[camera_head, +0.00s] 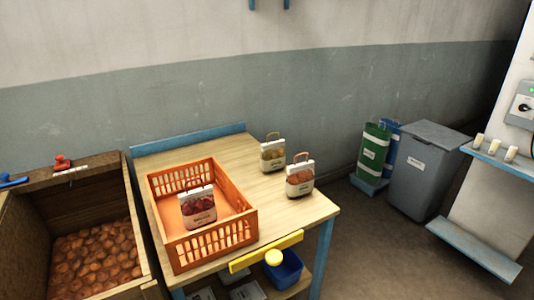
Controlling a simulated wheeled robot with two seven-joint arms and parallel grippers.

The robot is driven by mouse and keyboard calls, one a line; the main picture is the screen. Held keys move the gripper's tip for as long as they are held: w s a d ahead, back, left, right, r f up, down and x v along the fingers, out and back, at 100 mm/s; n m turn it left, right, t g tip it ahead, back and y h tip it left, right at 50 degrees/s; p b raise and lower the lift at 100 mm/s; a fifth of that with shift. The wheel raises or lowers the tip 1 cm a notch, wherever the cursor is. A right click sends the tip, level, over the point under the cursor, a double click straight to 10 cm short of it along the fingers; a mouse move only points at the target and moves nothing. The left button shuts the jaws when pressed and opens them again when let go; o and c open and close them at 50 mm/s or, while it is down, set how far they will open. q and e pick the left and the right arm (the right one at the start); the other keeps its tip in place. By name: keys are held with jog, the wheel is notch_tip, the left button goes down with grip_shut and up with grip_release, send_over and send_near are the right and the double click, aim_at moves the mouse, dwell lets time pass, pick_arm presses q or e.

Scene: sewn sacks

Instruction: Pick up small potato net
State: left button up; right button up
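Three small net bags with white label bands and carry handles are in the head view; their labels are too small to read. One bag with yellowish contents (273,152) stands upright at the back right of the wooden table (230,150). A second bag with orange-brown contents (300,178) stands nearer the table's right edge. A third bag with dark red contents (198,208) stands inside the orange crate (213,250). I cannot tell which is the potato net. Neither of my grippers is in view.
A wooden bin (140,235) of loose round produce stands left of the table. A yellow bar (267,252) runs along the table front above a blue box (283,268). A grey bin (425,170) and green sack (373,152) stand right. Floor right of the table is clear.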

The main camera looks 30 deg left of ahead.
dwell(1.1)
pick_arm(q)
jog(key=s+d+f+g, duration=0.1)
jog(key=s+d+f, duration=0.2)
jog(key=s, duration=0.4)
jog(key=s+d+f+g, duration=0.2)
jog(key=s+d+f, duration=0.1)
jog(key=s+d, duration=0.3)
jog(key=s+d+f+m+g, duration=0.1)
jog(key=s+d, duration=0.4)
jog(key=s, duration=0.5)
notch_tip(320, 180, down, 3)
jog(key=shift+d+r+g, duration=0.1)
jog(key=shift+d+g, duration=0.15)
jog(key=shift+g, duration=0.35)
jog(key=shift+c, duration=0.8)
